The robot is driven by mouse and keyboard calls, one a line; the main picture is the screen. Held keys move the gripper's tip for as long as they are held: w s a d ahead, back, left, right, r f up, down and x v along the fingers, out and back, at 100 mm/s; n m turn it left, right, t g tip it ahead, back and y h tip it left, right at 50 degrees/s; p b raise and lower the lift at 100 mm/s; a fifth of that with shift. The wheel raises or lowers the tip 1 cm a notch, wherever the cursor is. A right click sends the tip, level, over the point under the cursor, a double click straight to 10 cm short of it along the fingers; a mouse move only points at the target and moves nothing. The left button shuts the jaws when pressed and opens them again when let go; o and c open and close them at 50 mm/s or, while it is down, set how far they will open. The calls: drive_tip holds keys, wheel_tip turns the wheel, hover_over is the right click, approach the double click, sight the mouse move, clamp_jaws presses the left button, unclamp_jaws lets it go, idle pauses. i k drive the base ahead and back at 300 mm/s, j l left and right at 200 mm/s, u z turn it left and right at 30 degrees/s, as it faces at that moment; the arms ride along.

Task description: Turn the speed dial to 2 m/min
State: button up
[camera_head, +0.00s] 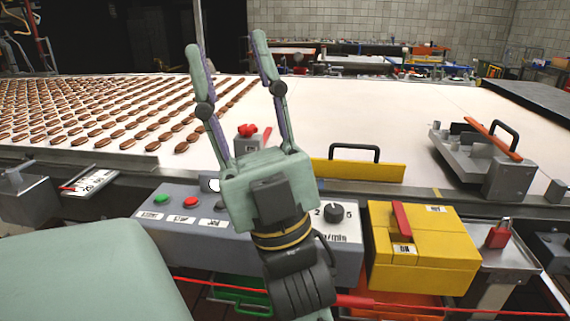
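The speed dial (334,212) is a small dark round knob on the right part of the grey control panel (185,238). Numbers stand around it, with a partly hidden "m/min" label below. Which number it points at is too small to tell. My gripper (228,42) is in front of the panel, pointing up and away over the belt. Its two fingers are spread wide, with nothing between them. The gripper body and wrist cover the middle of the panel, just left of the dial, and appear apart from it.
A green button (162,199) and red button (190,202) sit on the panel's left. A yellow box (425,248) with a red handle stands right of the panel. Behind are a yellow guard (365,171) and the white belt (400,112) with rows of brown biscuits. A red cable runs in front.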

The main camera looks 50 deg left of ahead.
sight(334, 213)
drive_tip(key=u, duration=1.65)
